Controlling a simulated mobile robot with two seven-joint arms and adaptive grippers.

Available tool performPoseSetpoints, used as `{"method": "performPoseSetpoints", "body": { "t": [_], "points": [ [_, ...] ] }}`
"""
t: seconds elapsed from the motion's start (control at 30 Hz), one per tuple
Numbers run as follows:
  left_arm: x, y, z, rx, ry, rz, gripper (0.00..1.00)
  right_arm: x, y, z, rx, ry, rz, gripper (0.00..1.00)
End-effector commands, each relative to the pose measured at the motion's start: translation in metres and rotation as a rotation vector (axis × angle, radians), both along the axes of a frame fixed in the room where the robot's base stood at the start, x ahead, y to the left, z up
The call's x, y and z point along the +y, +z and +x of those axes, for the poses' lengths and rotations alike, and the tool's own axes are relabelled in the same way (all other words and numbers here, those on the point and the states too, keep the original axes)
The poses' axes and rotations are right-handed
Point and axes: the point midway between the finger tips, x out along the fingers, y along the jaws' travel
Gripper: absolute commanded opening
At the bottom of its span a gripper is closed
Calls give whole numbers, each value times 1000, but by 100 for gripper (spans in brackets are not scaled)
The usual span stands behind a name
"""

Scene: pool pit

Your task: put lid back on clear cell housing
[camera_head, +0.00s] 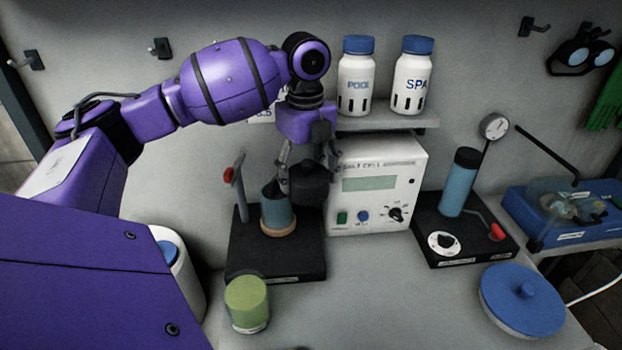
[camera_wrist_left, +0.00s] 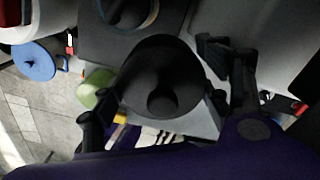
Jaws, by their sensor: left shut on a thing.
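My left gripper (camera_head: 309,165) is shut on a round black lid (camera_head: 309,187) with a knob. In the left wrist view the lid (camera_wrist_left: 160,75) sits between the two fingers of the gripper (camera_wrist_left: 165,95). The clear cell housing (camera_head: 278,216), a bluish cylinder with an orange-brown ring at its foot, stands upright on a black base (camera_head: 270,261). A dark piece shows at its top. The lid is held above and to the right of the housing, apparently apart from it. The ring and part of the housing show at the wrist view's top edge (camera_wrist_left: 130,12).
A red-handled post (camera_head: 240,190) rises left of the housing. The salt cell box (camera_head: 376,185) stands close right, under a shelf with two white bottles. A green-lidded jar (camera_head: 247,303) stands in front. A blue round lid (camera_head: 522,299) lies at right. The front middle counter is clear.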

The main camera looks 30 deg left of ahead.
Motion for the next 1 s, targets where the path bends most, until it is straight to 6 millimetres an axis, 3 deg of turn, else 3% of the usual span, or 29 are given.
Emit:
{"method": "performPoseSetpoints", "body": {
  "t": [0.6,1.0],
  "points": [
    [73,29,6,-3,-726,-6,43,5,13,11,-24,-1,10,53],
    [95,36,6,-5,-952,-5,43,6,14,12,-23,0,11,53]
  ]
}}
